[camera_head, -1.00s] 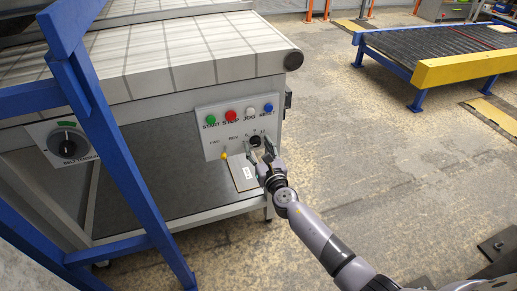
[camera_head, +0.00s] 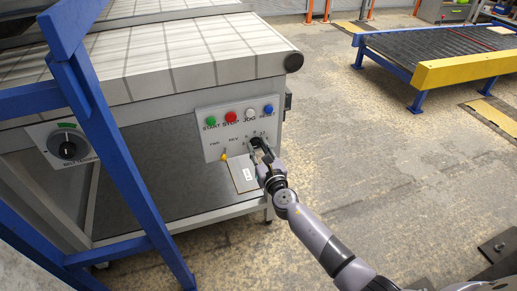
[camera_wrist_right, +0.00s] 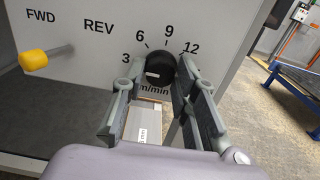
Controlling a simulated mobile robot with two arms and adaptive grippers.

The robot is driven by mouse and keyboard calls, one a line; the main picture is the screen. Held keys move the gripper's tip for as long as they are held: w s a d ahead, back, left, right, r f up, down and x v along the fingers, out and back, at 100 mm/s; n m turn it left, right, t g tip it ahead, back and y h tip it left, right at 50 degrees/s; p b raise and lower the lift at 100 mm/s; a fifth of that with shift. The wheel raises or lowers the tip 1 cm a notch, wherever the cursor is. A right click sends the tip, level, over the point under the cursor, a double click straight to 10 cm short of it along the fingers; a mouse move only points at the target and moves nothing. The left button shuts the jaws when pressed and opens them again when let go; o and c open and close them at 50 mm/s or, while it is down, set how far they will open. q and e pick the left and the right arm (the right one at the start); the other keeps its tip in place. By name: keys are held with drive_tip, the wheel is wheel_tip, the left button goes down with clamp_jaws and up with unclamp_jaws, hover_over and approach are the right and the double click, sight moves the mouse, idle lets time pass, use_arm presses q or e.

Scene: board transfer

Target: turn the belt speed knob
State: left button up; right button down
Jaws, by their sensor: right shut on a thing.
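The belt speed knob is a round black dial (camera_head: 254,141) on the lower right of the light grey control panel (camera_head: 212,140). In the right wrist view the knob (camera_wrist_right: 160,66) sits under printed numbers 3, 6, 9 and 12, with "m/min" below it. My right gripper (camera_head: 259,147) is at the panel, with its fingers closed on the knob. In the right wrist view the fingers of that gripper (camera_wrist_right: 161,78) flank the knob on its left and right and partly cover it. My left gripper is not in view.
Green START (camera_head: 210,121), red STOP (camera_head: 231,117), white JOG and blue RESET (camera_head: 268,109) buttons sit above the knob. A yellow FWD/REV lever (camera_wrist_right: 33,60) is to its left. A blue frame (camera_head: 120,150) stands at left.

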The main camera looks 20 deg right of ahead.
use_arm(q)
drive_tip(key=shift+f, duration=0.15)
use_arm(e)
drive_tip(key=shift+m, duration=0.3)
drive_tip(key=shift+f+m+b, duration=0.1)
drive_tip(key=shift+m+b, duration=0.4)
drive_tip(key=shift+m, duration=0.4)
drive_tip(key=m+b, duration=0.1)
drive_tip(key=m, duration=0.2)
drive_tip(key=m+b, duration=0.1)
drive_tip(key=m, duration=0.4)
drive_tip(key=shift+m, duration=3.2)
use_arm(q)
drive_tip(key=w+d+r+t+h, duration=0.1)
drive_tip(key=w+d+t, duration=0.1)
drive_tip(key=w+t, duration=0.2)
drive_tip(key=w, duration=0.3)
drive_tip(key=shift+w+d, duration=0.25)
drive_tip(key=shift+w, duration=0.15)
use_arm(e)
drive_tip(key=shift+m, duration=0.5)
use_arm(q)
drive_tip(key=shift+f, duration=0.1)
